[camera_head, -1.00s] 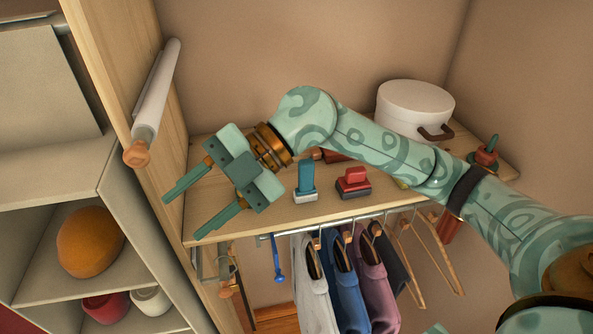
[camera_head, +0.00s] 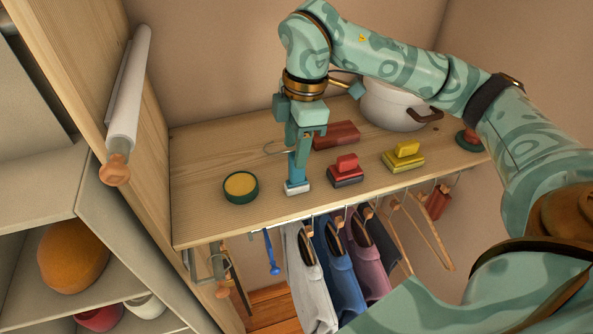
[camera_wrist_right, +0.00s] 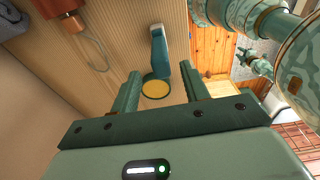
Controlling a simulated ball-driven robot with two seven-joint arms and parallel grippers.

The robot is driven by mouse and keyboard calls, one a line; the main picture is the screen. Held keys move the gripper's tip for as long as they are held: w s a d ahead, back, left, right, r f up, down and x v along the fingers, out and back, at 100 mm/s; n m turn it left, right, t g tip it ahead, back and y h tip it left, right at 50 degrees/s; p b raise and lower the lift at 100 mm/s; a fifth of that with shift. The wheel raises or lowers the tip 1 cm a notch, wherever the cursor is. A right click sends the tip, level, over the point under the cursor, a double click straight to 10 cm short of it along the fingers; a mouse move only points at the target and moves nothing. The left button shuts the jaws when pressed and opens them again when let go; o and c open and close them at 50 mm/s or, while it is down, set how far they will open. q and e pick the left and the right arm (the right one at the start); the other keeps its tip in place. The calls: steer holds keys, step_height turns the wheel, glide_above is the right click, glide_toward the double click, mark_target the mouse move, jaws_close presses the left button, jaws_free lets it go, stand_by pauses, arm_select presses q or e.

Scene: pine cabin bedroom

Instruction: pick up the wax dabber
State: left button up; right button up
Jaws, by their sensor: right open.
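The wax dabber, which I take to be the upright blue handle on a white pad (camera_head: 297,187), stands near the front edge of the wooden shelf (camera_head: 215,217). My right gripper (camera_head: 301,150) is open and points down right at the dabber, its fingers partly covering the handle. In the right wrist view the blue handle (camera_wrist_right: 157,45) shows just beyond the open fingertips (camera_wrist_right: 160,78), with nothing gripped. I cannot tell whether the fingers touch it. My left gripper is not in view.
A round tin of yellow wax (camera_head: 240,187) sits left of the dabber. A red brush (camera_head: 346,171) and a yellow brush (camera_head: 403,157) stand to its right, a dark red block (camera_head: 337,135) behind. A white pot (camera_head: 395,106) is at the back. Clothes (camera_head: 340,262) hang below.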

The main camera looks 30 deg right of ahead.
mark_target(296, 181)
step_height(296, 181, down, 4)
steer(key=shift+s+a+r+p, duration=0.1)
steer(key=shift+s+p, duration=0.05)
steer(key=shift+p, duration=0.5)
steer(key=shift+f, duration=0.35)
jaws_close()
steer(key=shift+r, duration=0.1)
